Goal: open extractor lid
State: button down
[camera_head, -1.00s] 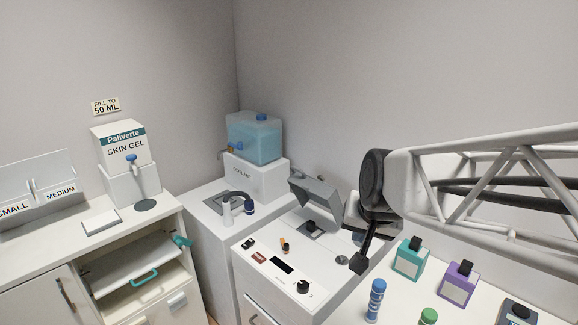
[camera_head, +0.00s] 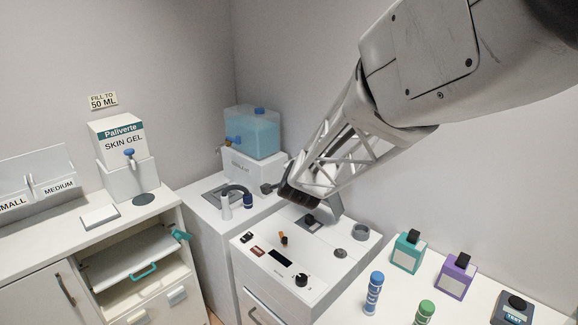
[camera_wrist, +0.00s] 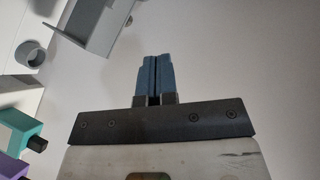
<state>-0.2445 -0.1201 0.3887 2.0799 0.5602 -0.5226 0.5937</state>
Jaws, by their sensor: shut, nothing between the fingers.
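The extractor's grey lid stands tilted up on the white machine (camera_head: 262,263). In the head view my arm hides most of it, and only a strip of the lid (camera_head: 335,207) shows to the right of my wrist. In the wrist view a grey tray-like part, apparently the lid (camera_wrist: 100,28), is at the upper left. My gripper (camera_head: 267,188) is at the left of the lid in the head view, above the rear of the machines. Its blue fingers (camera_wrist: 154,72) are together and empty, apart from the lid in the wrist view.
A blue coolant tank (camera_head: 252,133) on a white box stands close behind my gripper. A grey round port (camera_head: 360,232), teal bottle (camera_head: 407,252) and purple bottle (camera_head: 456,277) are at right.

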jog(key=w+a+f+m+t+h, duration=0.25)
jog(key=w+f+m+h, duration=0.2)
jog(key=f, duration=0.25)
jog(key=w+a+f+m+t+h, duration=0.1)
jog(key=w+a+f+m+h, duration=0.25)
jog(key=f+m+h, duration=0.3)
jog(key=s+a+f+m+g+h, duration=0.1)
jog(key=s+a+f+m+h, duration=0.2)
jog(key=f, duration=0.4)
jog(key=shift+s+a+f+m+h, duration=0.15)
jog(key=shift+s+a+m+h, duration=0.25)
jog(key=shift+h, duration=0.6)
jog(key=shift+w, duration=0.15)
jog(key=x, duration=1.4)
jog(key=shift+d, duration=0.1)
